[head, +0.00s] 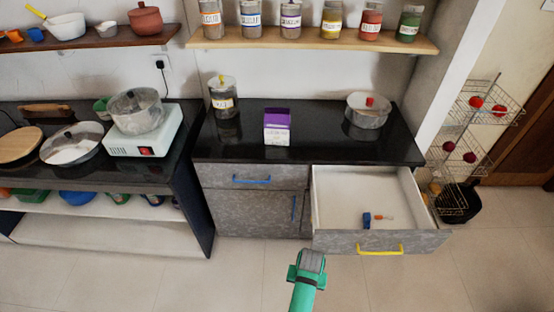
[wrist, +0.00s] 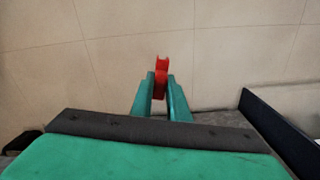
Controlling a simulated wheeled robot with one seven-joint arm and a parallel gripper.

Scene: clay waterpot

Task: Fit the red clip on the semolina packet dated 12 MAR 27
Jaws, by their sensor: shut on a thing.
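The red clip (wrist: 161,68) is held between the two green fingers of my gripper (wrist: 161,84) in the wrist view, and its end sticks out past the fingertips. My arm's end shows at the bottom centre of the head view, in front of the cabinet and over the floor, and hides the clip there. A purple-and-white packet (head: 277,133) stands upright on the black counter, beyond my gripper and a little left of it. Its printing is too small to read, so I cannot tell its date.
A jar (head: 223,104) stands left of the packet and a lidded pot (head: 368,114) right. The counter around the packet is clear.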

